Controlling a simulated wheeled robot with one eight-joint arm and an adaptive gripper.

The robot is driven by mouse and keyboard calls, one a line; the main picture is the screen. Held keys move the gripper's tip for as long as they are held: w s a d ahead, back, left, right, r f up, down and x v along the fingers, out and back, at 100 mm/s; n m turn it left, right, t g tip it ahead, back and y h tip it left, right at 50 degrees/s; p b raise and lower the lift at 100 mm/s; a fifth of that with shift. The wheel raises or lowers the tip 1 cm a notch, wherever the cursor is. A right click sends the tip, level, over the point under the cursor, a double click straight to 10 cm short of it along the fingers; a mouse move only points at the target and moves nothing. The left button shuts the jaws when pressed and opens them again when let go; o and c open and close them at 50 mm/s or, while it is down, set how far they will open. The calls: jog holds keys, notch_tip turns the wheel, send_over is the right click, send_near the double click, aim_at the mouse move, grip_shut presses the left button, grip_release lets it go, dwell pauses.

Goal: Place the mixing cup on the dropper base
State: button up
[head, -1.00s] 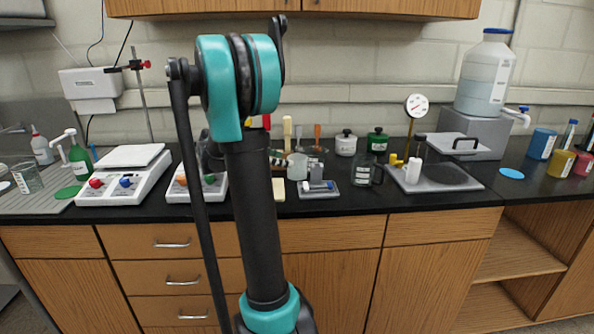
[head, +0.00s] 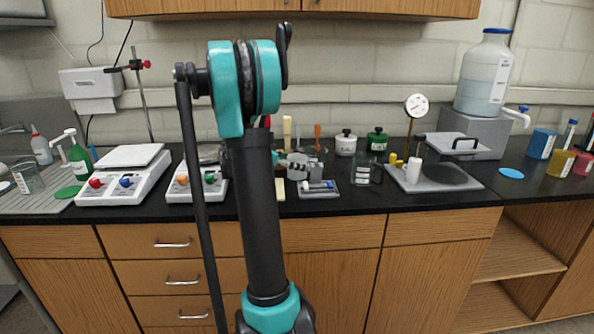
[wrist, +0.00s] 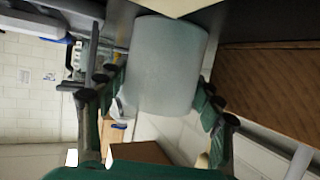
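The mixing cup looks to be the pale, frosted cylinder (head: 297,172) on the bench among the small items, right of my arm. In the wrist view the cup (wrist: 167,65) fills the space between the two fingers of my gripper (wrist: 165,88), one at each side. The fingers are close to its walls, but I cannot tell whether they press on it. In the head view my arm hides part of the gripper.
Two white balances (head: 118,180) stand to the left. A glass jar (head: 363,173) and white and green lidded pots are right of the cup. Further right is a grey plate (head: 450,180) with a dial gauge. The front bench edge is close to the cup.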

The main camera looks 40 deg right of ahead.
jog(key=c, duration=0.6)
jog(key=shift+c, duration=0.2)
jog(key=shift+a+r, duration=0.15)
